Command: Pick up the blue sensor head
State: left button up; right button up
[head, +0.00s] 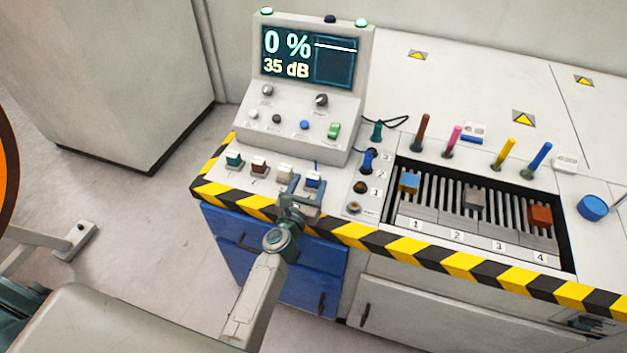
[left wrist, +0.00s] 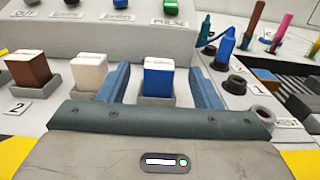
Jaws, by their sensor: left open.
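The blue sensor head (head: 313,179) is a small block with a blue face and a white top. It sits upright in a grey socket at the right end of a row on the console's front ledge, and it also shows in the left wrist view (left wrist: 158,79). My left gripper (head: 304,187) is open, with one finger on each side of the blue head. In the left wrist view a gap shows between the head and each finger. The head's lower part is partly hidden by its socket and the gripper body. My right gripper is not seen.
White (left wrist: 89,73) and brown (left wrist: 30,70) heads stand close left of the left finger, with a teal one (head: 234,159) farther left. Round numbered sockets (head: 361,187) lie to the right. The console (head: 300,122) rises behind. A slotted tray (head: 565,255) is farther right.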

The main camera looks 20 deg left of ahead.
aim_at(314, 174)
pick_arm(q)
jog(key=w, duration=0.4)
jog(key=shift+w, duration=0.2)
jog(key=shift+c, duration=0.7)
jog(key=c, duration=1)
jog(key=shift+r, duration=0.2)
